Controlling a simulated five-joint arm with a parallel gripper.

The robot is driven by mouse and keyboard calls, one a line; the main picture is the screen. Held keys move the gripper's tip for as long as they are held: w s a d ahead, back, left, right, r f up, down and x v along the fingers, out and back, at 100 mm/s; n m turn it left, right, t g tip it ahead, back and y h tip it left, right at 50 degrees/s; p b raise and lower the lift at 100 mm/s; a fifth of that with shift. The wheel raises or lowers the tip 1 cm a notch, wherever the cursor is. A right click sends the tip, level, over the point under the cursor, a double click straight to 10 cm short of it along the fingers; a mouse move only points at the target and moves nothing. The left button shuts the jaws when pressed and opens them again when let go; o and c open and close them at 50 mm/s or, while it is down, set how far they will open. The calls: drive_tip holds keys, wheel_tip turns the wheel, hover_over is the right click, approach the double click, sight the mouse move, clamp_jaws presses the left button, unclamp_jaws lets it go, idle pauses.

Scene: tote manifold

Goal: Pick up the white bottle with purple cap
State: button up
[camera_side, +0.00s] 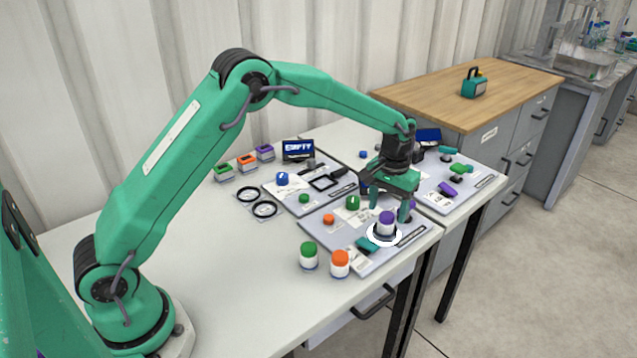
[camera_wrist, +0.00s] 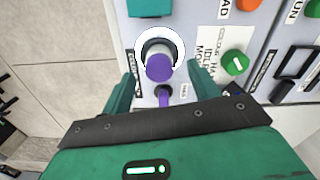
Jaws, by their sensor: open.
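The white bottle with purple cap (camera_side: 386,223) stands upright on a grey panel near the table's front right edge, inside a white ring (camera_side: 371,238). In the wrist view the bottle's purple cap (camera_wrist: 159,68) shows from above, with the white ring (camera_wrist: 141,46) around it. My gripper (camera_side: 385,203) is open above and just behind the bottle. In the wrist view its two green fingers (camera_wrist: 158,78) are spread to the left and right of the cap, with gaps on both sides. No contact with the bottle shows.
A green-capped bottle (camera_side: 309,256) and an orange-capped bottle (camera_side: 340,263) stand to the left. A purple knob or lever (camera_wrist: 165,98) is close to the bottle. Green (camera_side: 352,202) and orange (camera_side: 328,219) knobs are on the panel. The table's left part is clear.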

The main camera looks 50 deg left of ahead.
sight(387, 215)
drive_tip(key=shift+f, duration=2.1)
drive_tip(key=c, duration=1.2)
drive_tip(key=shift+o, duration=0.2)
drive_tip(key=shift+r, duration=0.1)
drive_tip(key=shift+r, duration=0.4)
wheel_tip(387, 215, up, 3)
drive_tip(key=shift+r, duration=0.1)
drive_tip(key=s+d+r, duration=0.7)
drive_tip(key=d, duration=0.2)
drive_tip(key=shift+d, duration=0.15)
